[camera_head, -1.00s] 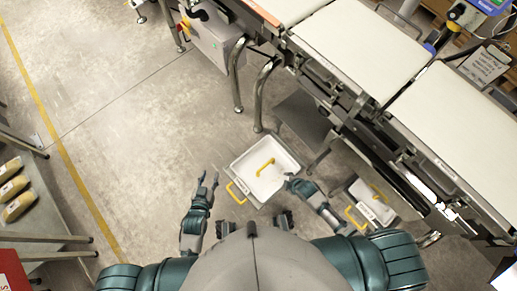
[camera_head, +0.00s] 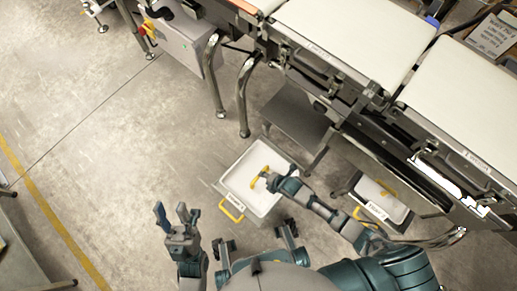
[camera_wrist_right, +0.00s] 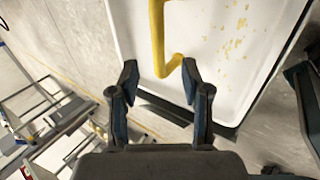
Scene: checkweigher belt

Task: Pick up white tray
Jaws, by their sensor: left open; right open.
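The white tray (camera_head: 247,163) is at floor level in front of me, with a labelled near edge. One yellow handle (camera_head: 231,212) sticks out at its near side. Another yellow bar (camera_head: 258,178) shows over its inside. My right gripper (camera_head: 265,180) is over the tray at this bar. In the right wrist view the tray (camera_wrist_right: 215,60) fills the top, with small yellow bits inside. The right gripper (camera_wrist_right: 160,80) is open there, its fingertips on either side of the bar's near end (camera_wrist_right: 172,66); contact is unclear. My left gripper (camera_head: 174,212) is open and empty, left of the tray.
A similar tray (camera_head: 384,203) with yellow handles stands to the right, below the conveyor. The white conveyor belts (camera_head: 345,40) run across the top right on metal legs (camera_head: 243,95). The floor (camera_head: 110,140) to the left is clear.

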